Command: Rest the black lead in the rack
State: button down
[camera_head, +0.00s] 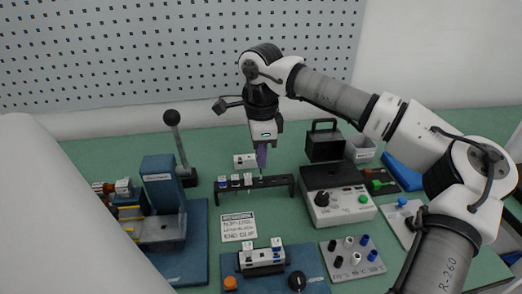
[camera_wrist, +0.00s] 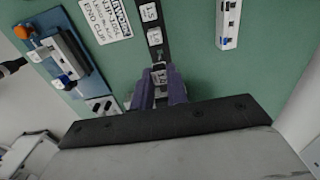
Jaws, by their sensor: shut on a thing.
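The black rack (camera_head: 277,182) is a low dark bar on legs on the green table, with several white-topped pieces in its left part. In the wrist view it shows as a dark strip (camera_wrist: 147,32) running up from my fingers. My gripper (camera_head: 261,165) points down over the rack, right of the white-topped pieces. Its purple fingers are close together in the wrist view (camera_wrist: 160,82), shut on a small piece with a grey-white top (camera_wrist: 159,69), which looks like the lead. Its lower part and colour are hidden, so I cannot tell whether it touches the rack.
A white block (camera_head: 245,160) stands just behind the rack. A lever press (camera_head: 162,190) is at the left, a control box with a black knob (camera_head: 338,206) at the right. A printed sign (camera_head: 238,227) lies between.

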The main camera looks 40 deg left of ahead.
aim_at(261, 179)
jog(key=shift+f+b, duration=0.55)
jog(key=shift+f, duration=0.25)
dwell(1.3)
jog(key=shift+f+b, duration=0.65)
jog(key=shift+f, duration=0.25)
jog(key=shift+f, duration=0.1)
jog(key=shift+f+b, duration=0.65)
jog(key=shift+f, duration=0.25)
jog(key=c, duration=1.3)
grip_release()
